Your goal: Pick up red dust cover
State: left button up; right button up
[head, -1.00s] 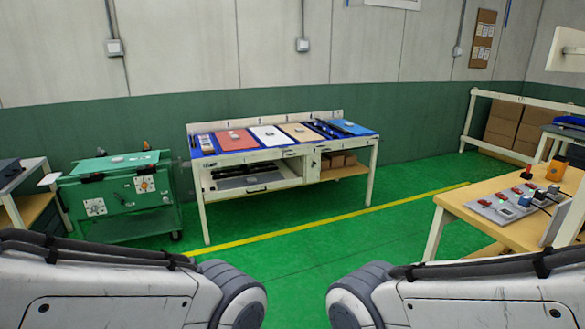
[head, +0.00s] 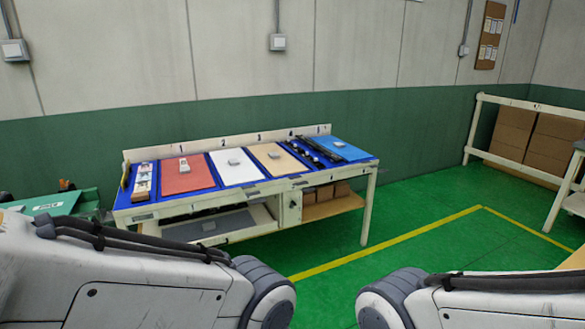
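A flat red panel (head: 178,177), which looks like the red dust cover, lies on the blue top of the workbench (head: 285,186), left of a white panel (head: 232,170). A small pale block (head: 184,165) sits on the red panel. It is ahead of me and left of centre, well beyond my arms. My arm links show at the lower left and lower right of the head view. Neither gripper is in the picture.
A tan panel (head: 275,157), black strips and a blue panel (head: 338,147) lie farther right on the bench. A green cart (head: 55,204) stands at the left edge. Boxes (head: 512,132) stand behind a rail.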

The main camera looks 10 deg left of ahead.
aim_at(182, 174)
jog(key=u, duration=0.25)
jog(key=i, duration=2.1)
jog(key=u, duration=1.2)
jog(key=i, duration=1.65)
jog(key=u, duration=0.65)
